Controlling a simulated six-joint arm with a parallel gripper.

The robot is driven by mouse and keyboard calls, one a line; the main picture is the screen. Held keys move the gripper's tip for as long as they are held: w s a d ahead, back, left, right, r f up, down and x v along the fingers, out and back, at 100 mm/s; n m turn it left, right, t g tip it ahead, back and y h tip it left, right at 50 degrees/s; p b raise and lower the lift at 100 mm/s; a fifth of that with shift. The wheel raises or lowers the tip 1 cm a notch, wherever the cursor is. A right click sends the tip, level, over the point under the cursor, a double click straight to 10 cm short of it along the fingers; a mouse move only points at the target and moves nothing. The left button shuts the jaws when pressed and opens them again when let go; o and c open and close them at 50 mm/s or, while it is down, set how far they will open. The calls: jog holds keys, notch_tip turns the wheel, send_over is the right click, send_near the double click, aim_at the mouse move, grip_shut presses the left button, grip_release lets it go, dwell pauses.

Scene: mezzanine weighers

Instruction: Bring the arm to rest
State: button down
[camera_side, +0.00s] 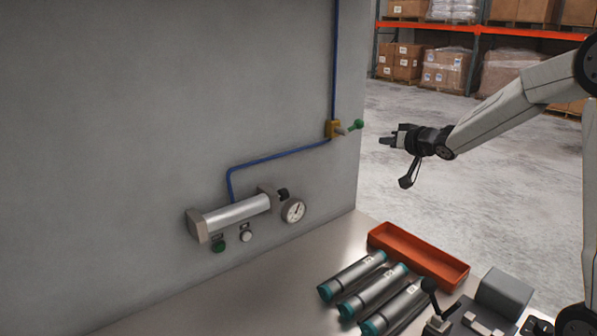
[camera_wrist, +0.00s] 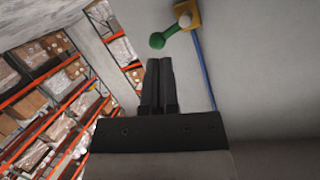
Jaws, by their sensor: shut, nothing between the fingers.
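My gripper (camera_side: 385,141) is in the air at the right of the wall in the side view, with its jaws shut and nothing between them. It points left toward the wall, a gap away from the green-knobbed lever (camera_side: 356,125) on the yellow valve (camera_side: 333,129). In the wrist view my gripper's fingers (camera_wrist: 160,66) lie together. There the green knob (camera_wrist: 157,41) shows just beyond the fingertips, and the yellow valve (camera_wrist: 187,14) is above right. I cannot tell from the wrist view how far the knob is.
A blue pipe (camera_side: 280,155) runs from the valve to a silver cylinder (camera_side: 238,213) beside a gauge (camera_side: 293,211). On the bench (camera_side: 270,290) are several grey tubes (camera_side: 373,291), an orange tray (camera_side: 455,279) and a black-knobbed lever device (camera_side: 430,286). Shelves stand behind; the air below my gripper is clear.

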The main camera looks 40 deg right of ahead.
jog(key=s+a+f+n+g+y, duration=0.1)
jog(key=s+a+f+n+g, duration=0.2)
jog(key=s+a+f+g, duration=0.55)
jog(key=s+a+f+n+g+y, duration=0.1)
jog(key=s+a+f+n+g, duration=0.15)
jog(key=s+a+f, duration=0.9)
jog(key=w+d+r+m+t, duration=0.1)
jog(key=w+d+r, duration=0.3)
jog(key=w+r, duration=0.3)
jog(key=w+d+r+t, duration=0.2)
jog(key=w+d+r, duration=0.3)
jog(key=w+r, duration=0.25)
jog(key=w+d+r+t, duration=0.2)
jog(key=w+d+r, duration=0.2)
jog(key=d+r, duration=0.3)
jog(key=w+d+r+n+t, duration=0.1)
jog(key=w+d+r+t, duration=0.1)
jog(key=w+d+r, duration=0.2)
jog(key=d+r, duration=0.3)
jog(key=r, duration=0.4)
jog(key=shift+d+r+t, duration=0.4)
jog(key=shift+w, duration=0.15)
